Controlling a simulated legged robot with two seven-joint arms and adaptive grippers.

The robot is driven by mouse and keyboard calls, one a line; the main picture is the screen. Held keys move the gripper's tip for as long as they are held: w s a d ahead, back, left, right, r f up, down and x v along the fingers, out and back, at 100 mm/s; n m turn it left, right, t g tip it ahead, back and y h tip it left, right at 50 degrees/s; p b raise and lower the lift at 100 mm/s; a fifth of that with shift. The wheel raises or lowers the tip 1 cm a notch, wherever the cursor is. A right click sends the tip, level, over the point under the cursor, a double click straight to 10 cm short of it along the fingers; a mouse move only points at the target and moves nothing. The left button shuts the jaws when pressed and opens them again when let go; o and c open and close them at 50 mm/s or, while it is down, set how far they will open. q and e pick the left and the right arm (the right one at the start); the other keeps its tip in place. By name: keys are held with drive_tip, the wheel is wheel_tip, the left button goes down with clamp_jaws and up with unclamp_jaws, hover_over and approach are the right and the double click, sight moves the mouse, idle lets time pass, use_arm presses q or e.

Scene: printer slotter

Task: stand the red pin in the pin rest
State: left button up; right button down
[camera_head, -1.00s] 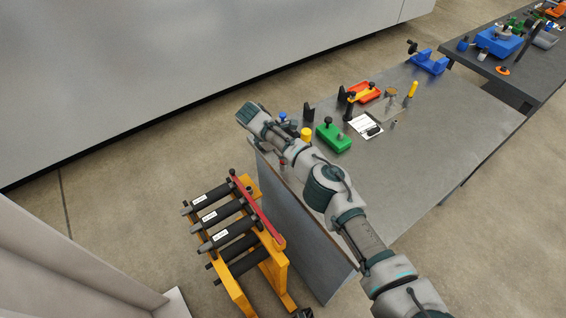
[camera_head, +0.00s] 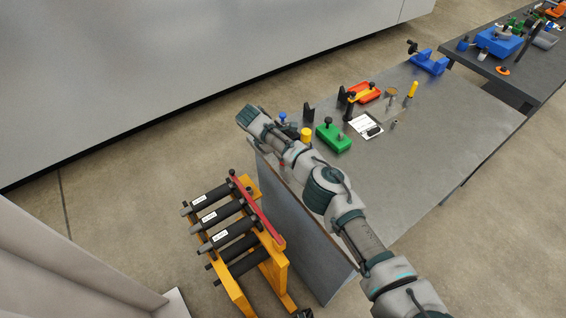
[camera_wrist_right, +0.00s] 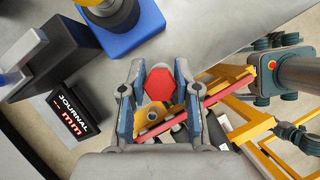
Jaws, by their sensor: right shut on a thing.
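The red pin (camera_wrist_right: 160,84) shows its hexagonal red head in the right wrist view. My right gripper (camera_wrist_right: 160,98) has one finger on each side of the head and is shut on it. The pin's lower part is hidden below the head. In the head view my right arm reaches up and left over the near left corner of the table, and its fingers are mostly hidden. A small red spot (camera_head: 282,163) beside the arm may be the pin. I cannot pick out the pin rest for certain. My left gripper is in neither view.
A yellow rack (camera_head: 275,262) with black rollers and a red bar stands left of the grey table (camera_head: 430,150). On the table are a green block (camera_head: 332,138), a yellow cylinder (camera_head: 306,134), a red tray (camera_head: 368,93) and a blue vise (camera_head: 430,63). The table's right part is clear.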

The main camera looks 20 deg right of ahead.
drive_tip(key=shift+f, duration=0.1)
drive_tip(key=c, duration=0.7)
unclamp_jaws()
drive_tip(key=shift+c, duration=0.2)
wheel_tip(320, 180, up, 10)
drive_tip(key=shift+w+f, duration=0.1)
drive_tip(key=shift+w, duration=0.05)
